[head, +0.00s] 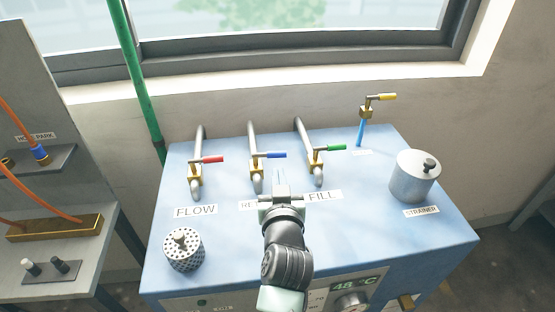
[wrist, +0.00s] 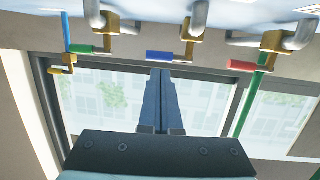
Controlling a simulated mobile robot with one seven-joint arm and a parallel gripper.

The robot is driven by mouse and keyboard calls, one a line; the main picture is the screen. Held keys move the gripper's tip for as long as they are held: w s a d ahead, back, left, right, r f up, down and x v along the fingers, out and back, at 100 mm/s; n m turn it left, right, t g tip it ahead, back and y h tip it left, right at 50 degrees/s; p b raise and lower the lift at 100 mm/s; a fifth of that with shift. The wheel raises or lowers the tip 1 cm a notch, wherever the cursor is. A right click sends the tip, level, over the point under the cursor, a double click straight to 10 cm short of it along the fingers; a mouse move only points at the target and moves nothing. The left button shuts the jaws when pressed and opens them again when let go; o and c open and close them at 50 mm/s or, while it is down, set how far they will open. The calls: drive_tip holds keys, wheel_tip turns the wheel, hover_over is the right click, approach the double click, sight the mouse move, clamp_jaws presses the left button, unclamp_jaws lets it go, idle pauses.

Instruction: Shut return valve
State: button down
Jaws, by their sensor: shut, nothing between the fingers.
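The return valve is the middle of three pipe valves, a brass body with a blue handle (head: 272,155). Its label (head: 248,204) is mostly hidden behind my gripper. The blue handle points right, crosswise to its grey pipe (head: 253,140). In the wrist view, which is upside down, the blue handle (wrist: 160,56) lies just beyond the fingertips. My gripper (head: 279,174) is shut and empty, in front of the blue handle in the head view. The fingers (wrist: 161,76) are together and appear apart from the handle.
The flow valve's red handle (head: 210,159) is left and the fill valve's green handle (head: 330,148) right. A yellow-handled valve (head: 382,97) stands at the back right. A strainer pot (head: 415,178) and a perforated basket (head: 184,250) stand on the blue top (head: 370,240).

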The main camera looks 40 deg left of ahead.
sight(279, 157)
drive_tip(key=shift+p+x, duration=0.35)
drive_tip(key=shift+x, duration=2.6)
drive_tip(key=shift+w+a+f+b, duration=0.15)
drive_tip(key=shift+w+b, duration=0.25)
drive_tip(key=shift+b, duration=0.2)
drive_tip(key=shift+w+b, duration=0.1)
drive_tip(key=shift+b, duration=0.25)
drive_tip(key=shift+r, duration=0.5)
